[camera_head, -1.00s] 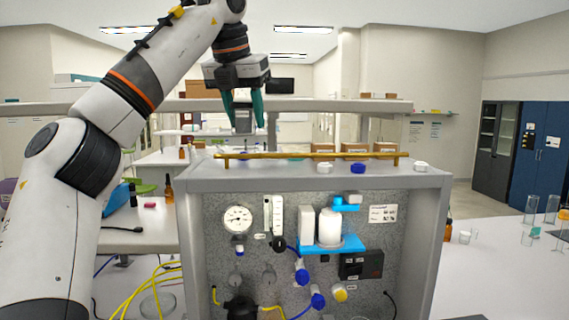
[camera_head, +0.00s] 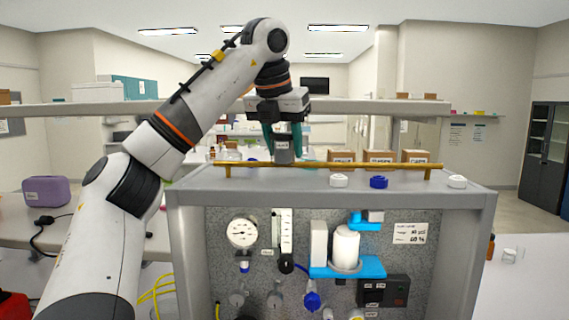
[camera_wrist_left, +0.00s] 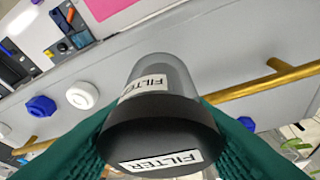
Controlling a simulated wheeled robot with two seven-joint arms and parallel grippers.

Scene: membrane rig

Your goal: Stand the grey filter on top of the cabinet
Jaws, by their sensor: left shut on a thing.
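The grey filter (camera_head: 283,149) is a short cylinder with a dark cap and white FILTER labels. It also shows in the left wrist view (camera_wrist_left: 165,72). My left gripper (camera_head: 283,143) is shut on it, with a green finger on each side. My right gripper is not in view.
The brass rail (camera_head: 345,165) runs across the cabinet top. White caps (camera_head: 339,181) and a blue cap (camera_head: 378,182) sit along the front edge. Several brown boxes (camera_head: 378,157) stand behind the rail. A glass dish-like thing (camera_head: 229,155) is left of the filter.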

